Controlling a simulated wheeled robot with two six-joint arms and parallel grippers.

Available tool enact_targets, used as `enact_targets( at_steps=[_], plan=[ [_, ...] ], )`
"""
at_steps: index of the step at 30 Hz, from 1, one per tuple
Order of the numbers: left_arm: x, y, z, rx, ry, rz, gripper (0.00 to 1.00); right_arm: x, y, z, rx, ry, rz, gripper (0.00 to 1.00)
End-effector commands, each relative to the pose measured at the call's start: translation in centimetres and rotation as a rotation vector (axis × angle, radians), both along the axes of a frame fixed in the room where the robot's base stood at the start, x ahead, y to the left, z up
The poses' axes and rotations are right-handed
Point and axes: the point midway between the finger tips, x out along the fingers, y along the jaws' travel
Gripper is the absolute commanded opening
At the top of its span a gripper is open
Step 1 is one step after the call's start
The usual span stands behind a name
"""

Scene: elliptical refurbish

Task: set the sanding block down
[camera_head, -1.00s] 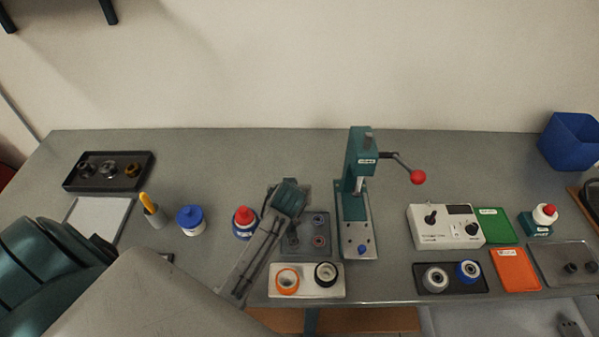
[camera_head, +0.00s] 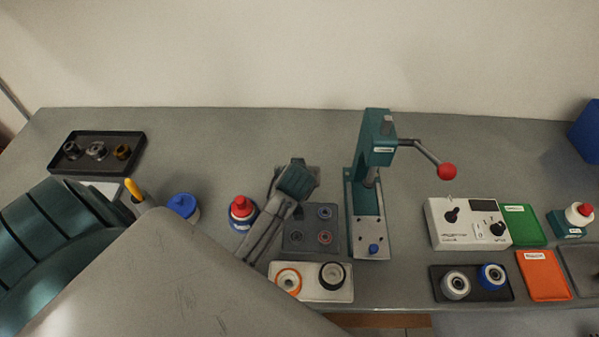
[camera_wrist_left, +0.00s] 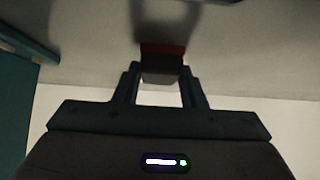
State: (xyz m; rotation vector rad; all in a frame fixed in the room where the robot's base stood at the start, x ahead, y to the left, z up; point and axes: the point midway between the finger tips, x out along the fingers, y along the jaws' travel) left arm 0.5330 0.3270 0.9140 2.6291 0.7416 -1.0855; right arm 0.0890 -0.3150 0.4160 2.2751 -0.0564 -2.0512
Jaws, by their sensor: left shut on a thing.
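My left gripper (camera_wrist_left: 160,88) is shut on the sanding block (camera_wrist_left: 162,66) in the left wrist view. I cannot tell whether the block touches the bench. In the head view the teal wrist of my left arm is behind the dark fixture plate and left of the press; it hides the fingers and block. My right gripper is not in view.
The teal press (camera_head: 372,190) with its red-knobbed lever stands right of my left wrist. A red-capped bottle (camera_head: 242,212) stands to the left. A fixture plate (camera_head: 298,244) and a pale tray with two rings (camera_head: 312,292) lie in front. The bench behind is clear.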

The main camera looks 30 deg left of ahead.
Motion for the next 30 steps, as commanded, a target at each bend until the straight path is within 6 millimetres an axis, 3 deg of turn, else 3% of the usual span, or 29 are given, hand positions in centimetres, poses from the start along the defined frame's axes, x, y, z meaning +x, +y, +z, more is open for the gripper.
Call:
enact_targets(
  at_steps=[7, 8, 11, 23, 30],
  plan=[
    [0.0, 0.0, -0.4, 0.000, 0.002, 0.001, 0.11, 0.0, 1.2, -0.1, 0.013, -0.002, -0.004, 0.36],
    [0.0, 0.0, -0.4, -0.001, 0.002, 0.000, 0.41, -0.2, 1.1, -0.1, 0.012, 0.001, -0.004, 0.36],
    [0.0, 0.0, -0.4, -0.001, 0.002, 0.000, 0.59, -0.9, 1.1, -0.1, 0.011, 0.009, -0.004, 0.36],
    [-0.3, -0.2, 0.3, -0.002, -0.001, 0.000, 0.59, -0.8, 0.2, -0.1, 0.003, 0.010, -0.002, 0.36],
    [-3.0, -2.0, 3.4, -0.006, -0.005, 0.001, 0.59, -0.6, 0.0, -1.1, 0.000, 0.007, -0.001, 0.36]
  ],
)
